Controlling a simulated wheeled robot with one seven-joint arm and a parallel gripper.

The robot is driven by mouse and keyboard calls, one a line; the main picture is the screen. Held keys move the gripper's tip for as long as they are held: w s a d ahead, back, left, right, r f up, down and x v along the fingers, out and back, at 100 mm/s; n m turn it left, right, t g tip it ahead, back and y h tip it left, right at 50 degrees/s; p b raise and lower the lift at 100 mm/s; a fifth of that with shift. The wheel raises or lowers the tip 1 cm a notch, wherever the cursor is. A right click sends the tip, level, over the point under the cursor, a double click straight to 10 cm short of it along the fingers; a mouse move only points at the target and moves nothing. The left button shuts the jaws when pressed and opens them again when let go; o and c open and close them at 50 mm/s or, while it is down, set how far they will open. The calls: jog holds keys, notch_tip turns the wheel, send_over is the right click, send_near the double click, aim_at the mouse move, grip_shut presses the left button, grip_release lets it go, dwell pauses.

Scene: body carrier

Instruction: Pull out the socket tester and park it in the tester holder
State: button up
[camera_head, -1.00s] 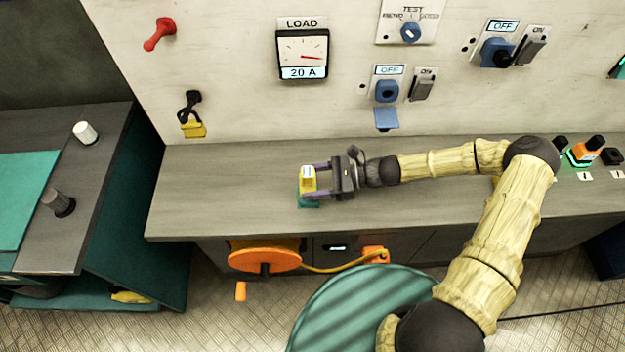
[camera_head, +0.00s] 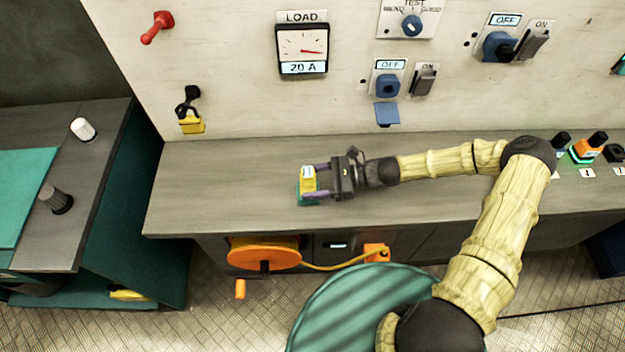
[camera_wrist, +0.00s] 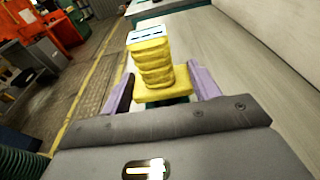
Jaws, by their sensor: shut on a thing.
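The yellow socket tester (camera_head: 309,181) is upright between the purple fingers of my gripper (camera_head: 316,181), above the left part of the grey bench. In the wrist view the tester (camera_wrist: 151,62) shows ribbed yellow sides, a pale top with dark slots and a wider yellow base. My gripper (camera_wrist: 160,98) is shut on it. A teal holder (camera_head: 307,202) on the bench is directly under and around the tester. The tester hides most of it, so I cannot tell how deep the tester sits.
The grey bench (camera_head: 220,190) is clear left of the holder. A wall panel carries a load meter (camera_head: 302,48), a blue OFF socket (camera_head: 387,85) with a lowered flap, and a yellow padlock (camera_head: 191,125). An orange block (camera_head: 590,147) stands at the bench's right. An orange cable reel (camera_head: 264,254) is below.

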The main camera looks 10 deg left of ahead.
jog(key=shift+f+b, duration=0.55)
jog(key=shift+f, duration=0.4)
jog(key=o, duration=1.4)
jog(key=shift+c, duration=0.2)
jog(key=b+v, duration=0.4)
jog(key=v, duration=1.3)
jog(key=shift+d, duration=0.25)
